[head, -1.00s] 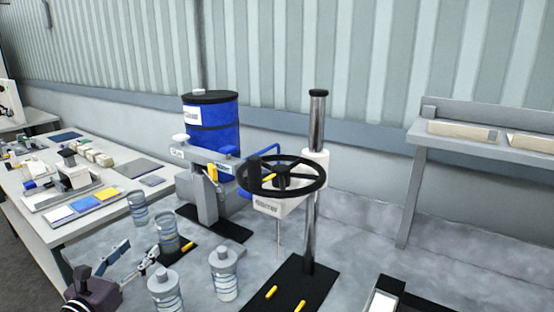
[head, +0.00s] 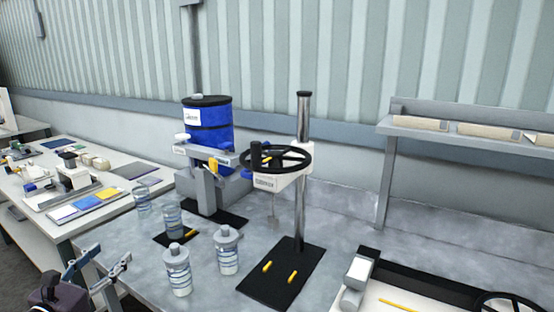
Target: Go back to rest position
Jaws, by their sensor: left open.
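My left gripper (head: 97,266) is at the lower left of the head view, with its two fingers spread apart and nothing between them. It is at the near left end of the grey table (head: 335,217), left of the jars and apart from them. My right gripper is not in the view.
Two lidded jars (head: 177,270) (head: 227,250) stand near the gripper, with two clear jars (head: 172,219) (head: 142,201) behind. A blue drum machine (head: 208,133) and a handwheel press (head: 275,160) stand beyond. A white table (head: 135,172) is left; a shelf (head: 460,135) holds rolls.

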